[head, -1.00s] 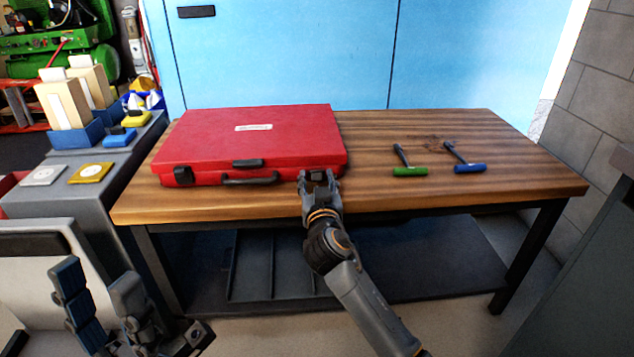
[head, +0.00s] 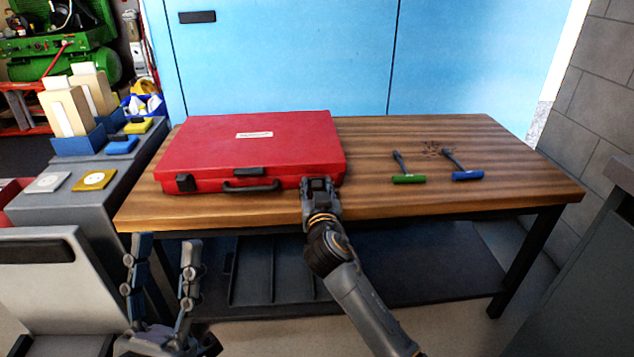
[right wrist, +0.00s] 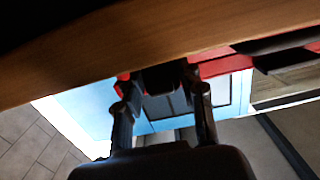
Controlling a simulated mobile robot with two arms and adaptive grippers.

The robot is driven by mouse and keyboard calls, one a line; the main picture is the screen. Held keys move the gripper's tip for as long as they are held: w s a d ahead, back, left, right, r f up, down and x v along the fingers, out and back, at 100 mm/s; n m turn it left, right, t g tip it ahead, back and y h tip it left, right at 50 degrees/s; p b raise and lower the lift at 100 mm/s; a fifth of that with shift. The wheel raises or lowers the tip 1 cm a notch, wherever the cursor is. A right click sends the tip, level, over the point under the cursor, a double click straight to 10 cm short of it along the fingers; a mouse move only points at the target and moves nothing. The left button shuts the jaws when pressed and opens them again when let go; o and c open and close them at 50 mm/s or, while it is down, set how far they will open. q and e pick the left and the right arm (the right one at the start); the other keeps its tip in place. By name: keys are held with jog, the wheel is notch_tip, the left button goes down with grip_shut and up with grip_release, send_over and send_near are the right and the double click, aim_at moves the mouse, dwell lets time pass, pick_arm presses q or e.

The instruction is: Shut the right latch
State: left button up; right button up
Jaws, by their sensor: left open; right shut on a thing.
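The red case (head: 250,145) lies with its lid down on the wooden workbench. Its left latch (head: 186,183), middle catch (head: 249,171) and black handle (head: 252,187) show on the front. My right gripper (head: 319,185) is at the front right corner, shut on the right latch and mostly covering it. In the right wrist view, the dark right latch (right wrist: 160,77) sits between the fingers against the red case. Whether it is fully down is hard to tell. My left gripper (head: 166,243) is open and empty, low in front of the bench's left end.
A green-handled brush (head: 409,179) and a blue-handled brush (head: 467,175) lie on the right of the workbench (head: 520,190). A grey side unit (head: 65,205) with blocks and pads stands left. The bench top between case and brushes is clear.

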jog(key=shift+w+r+g+p, duration=0.1)
jog(key=shift+r+g+p, duration=0.2)
jog(key=shift+p, duration=0.85)
pick_arm(q)
jog(key=w+f+g+y+p, duration=0.2)
jog(key=w+f+g+y, duration=0.3)
jog(key=f+g, duration=0.8)
pick_arm(e)
jog(key=shift+g, duration=0.3)
jog(key=shift+w+r+p, duration=0.1)
jog(key=shift+r+p, duration=0.05)
jog(key=shift+p, duration=0.7)
jog(key=shift+g+p, duration=0.5)
jog(key=shift+p, duration=0.35)
pick_arm(q)
jog(key=s+a+f+g+y, duration=0.1)
jog(key=s+a+f+g, duration=0.1)
jog(key=s+f+g, duration=0.2)
jog(key=s+a+f+g+y, duration=0.1)
jog(key=s+a+f+g, duration=0.2)
jog(key=f, duration=0.8)
jog(key=s, duration=0.2)
jog(key=shift+s+a+n+g, duration=0.2)
jog(key=shift+s+n+g, duration=0.2)
jog(key=shift+f, duration=0.1)
pick_arm(e)
jog(key=o, duration=0.8)
jog(key=shift+o, duration=0.2)
